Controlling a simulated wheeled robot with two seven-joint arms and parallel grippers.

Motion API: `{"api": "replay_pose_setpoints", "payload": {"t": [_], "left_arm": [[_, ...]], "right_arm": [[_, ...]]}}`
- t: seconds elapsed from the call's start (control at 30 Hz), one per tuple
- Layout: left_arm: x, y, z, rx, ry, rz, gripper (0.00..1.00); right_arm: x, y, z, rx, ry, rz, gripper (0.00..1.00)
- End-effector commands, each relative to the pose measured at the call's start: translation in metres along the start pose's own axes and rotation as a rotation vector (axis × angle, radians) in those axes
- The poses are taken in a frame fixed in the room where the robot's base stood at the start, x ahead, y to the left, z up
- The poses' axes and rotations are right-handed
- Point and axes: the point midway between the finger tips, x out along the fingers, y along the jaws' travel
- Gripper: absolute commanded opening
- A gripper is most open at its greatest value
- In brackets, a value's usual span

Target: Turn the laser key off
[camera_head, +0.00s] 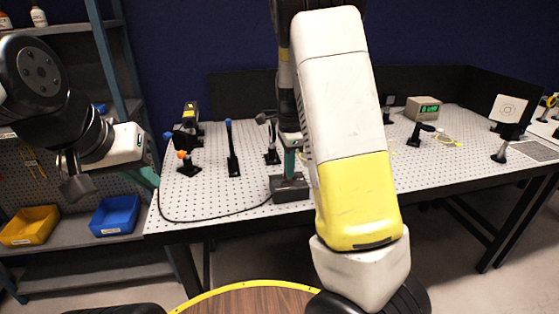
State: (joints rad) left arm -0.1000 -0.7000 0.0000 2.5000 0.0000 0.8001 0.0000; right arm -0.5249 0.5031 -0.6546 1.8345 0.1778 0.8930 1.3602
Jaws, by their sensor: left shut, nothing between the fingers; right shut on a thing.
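A dark box (289,190) with a black cable sits at the front edge of the perforated table and looks like the laser's key box. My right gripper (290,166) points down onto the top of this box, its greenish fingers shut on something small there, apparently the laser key. The key itself is hidden by the fingers, so its turn angle cannot be told. My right arm covers the area just right of the box. My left gripper (149,178) is shut and empty, off the table's left edge, in front of the shelf.
The white perforated table (240,187) carries several black posts and mounts, one blue-topped post (232,150) left of the box. A display unit (423,108) with green digits and a target card (508,108) stand at the right. Yellow (30,226) and blue (115,215) bins sit on the left shelf.

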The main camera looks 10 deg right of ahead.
Motion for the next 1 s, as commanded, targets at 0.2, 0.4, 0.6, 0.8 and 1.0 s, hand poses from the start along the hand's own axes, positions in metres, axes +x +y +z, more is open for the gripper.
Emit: {"api": "replay_pose_setpoints", "payload": {"t": [0.2, 0.4, 0.6, 0.8, 1.0], "left_arm": [[0.0, 0.0, 0.0, 0.0, 0.0, 0.0, 0.0], [0.0, 0.0, 0.0, 0.0, 0.0, 0.0, 0.0], [0.0, 0.0, 0.0, 0.0, 0.0, 0.0, 0.0], [0.0, 0.0, 0.0, 0.0, 0.0, 0.0, 0.0], [0.0, 0.0, 0.0, 0.0, 0.0, 0.0, 0.0]], "right_arm": [[-0.0004, -0.0003, -0.0001, -0.013, 0.0, -0.001, 0.0], [-0.0007, -0.0004, -0.0002, -0.083, 0.0, -0.002, 0.0], [-0.001, -0.0005, -0.0007, -0.225, -0.001, -0.003, 0.0], [-0.0009, -0.0006, -0.0004, -0.411, -0.001, -0.003, 0.0], [-0.0011, -0.0008, -0.0006, -0.601, -0.001, -0.004, 0.0]]}}
